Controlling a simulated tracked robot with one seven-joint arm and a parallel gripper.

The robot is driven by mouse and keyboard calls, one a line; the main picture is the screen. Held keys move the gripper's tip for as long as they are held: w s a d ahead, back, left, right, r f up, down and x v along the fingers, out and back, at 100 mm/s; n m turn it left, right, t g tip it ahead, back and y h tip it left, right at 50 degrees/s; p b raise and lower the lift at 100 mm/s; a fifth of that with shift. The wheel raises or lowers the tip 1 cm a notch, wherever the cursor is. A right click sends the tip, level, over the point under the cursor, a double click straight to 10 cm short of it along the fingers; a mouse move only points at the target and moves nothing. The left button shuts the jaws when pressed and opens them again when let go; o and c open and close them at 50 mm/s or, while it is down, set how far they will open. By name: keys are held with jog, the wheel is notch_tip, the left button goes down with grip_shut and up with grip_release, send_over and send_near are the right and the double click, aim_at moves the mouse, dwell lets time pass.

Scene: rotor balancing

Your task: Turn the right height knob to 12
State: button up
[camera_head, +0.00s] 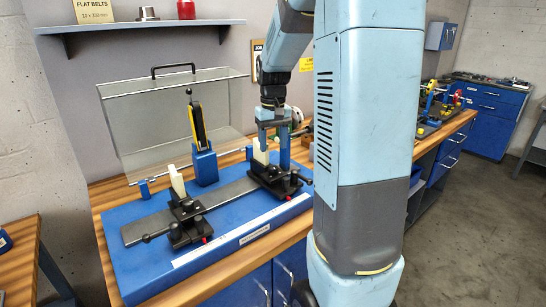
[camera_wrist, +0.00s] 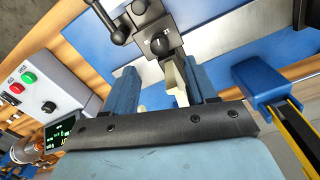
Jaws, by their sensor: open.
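The right support (camera_head: 275,178) is a black carriage on the grey rail of the blue bench base, with an upright cream block (camera_head: 261,152). In the wrist view a round black knob (camera_wrist: 158,45) sits on this carriage beside pale markings. It looks like the height knob, but I cannot read its setting. My gripper (camera_head: 274,160) points down over the support, and its blue fingers also show in the wrist view (camera_wrist: 161,72). They are open and apart, with the cream block (camera_wrist: 176,82) appearing between them. Whether they touch anything is unclear.
The left support (camera_head: 187,215) has its own cream block. A blue stand with a yellow-black device (camera_head: 203,145) rises behind the rail. A clear cover (camera_head: 150,100) stands at the back. A button box (camera_wrist: 35,90) and a lit display (camera_wrist: 61,132) show in the wrist view.

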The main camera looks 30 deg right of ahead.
notch_tip(320, 180, up, 6)
dwell(0.4)
